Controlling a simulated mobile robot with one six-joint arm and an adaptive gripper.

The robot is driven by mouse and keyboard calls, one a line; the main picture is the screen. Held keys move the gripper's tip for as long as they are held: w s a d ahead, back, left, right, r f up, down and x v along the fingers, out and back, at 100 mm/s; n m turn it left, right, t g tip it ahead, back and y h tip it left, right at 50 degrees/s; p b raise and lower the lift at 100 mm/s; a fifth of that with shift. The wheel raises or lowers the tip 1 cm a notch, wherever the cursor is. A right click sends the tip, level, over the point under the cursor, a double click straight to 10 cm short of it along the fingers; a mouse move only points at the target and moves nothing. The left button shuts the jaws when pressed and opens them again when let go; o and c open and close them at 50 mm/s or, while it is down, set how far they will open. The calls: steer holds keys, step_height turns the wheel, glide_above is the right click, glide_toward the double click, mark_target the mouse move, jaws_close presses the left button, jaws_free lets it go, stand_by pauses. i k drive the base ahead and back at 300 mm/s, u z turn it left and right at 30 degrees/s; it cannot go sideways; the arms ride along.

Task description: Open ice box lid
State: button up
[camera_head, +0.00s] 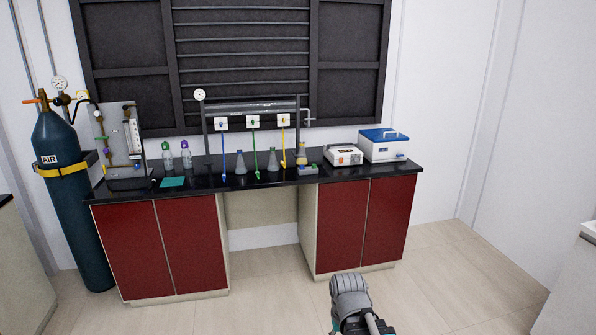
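The ice box (385,151) is a white box at the right end of the black bench top. Its blue lid (383,134) lies on top and looks closed, with a pale handle on it. Part of my arm shows at the bottom of the view, on the near side of the bench and well apart from the box. The fingertips of my gripper cannot be made out.
A white instrument (343,155) stands just left of the ice box. Flasks (272,160), bottles (186,155) and colored hoses line the bench (215,180). A blue gas cylinder (68,190) stands at the left. The floor (440,270) before the bench is clear.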

mark_target(377, 135)
steer(key=z, duration=0.15)
steer(key=i, duration=2.4)
steer(key=z, duration=0.6)
steer(key=i, duration=1.4)
steer(key=z, duration=0.25)
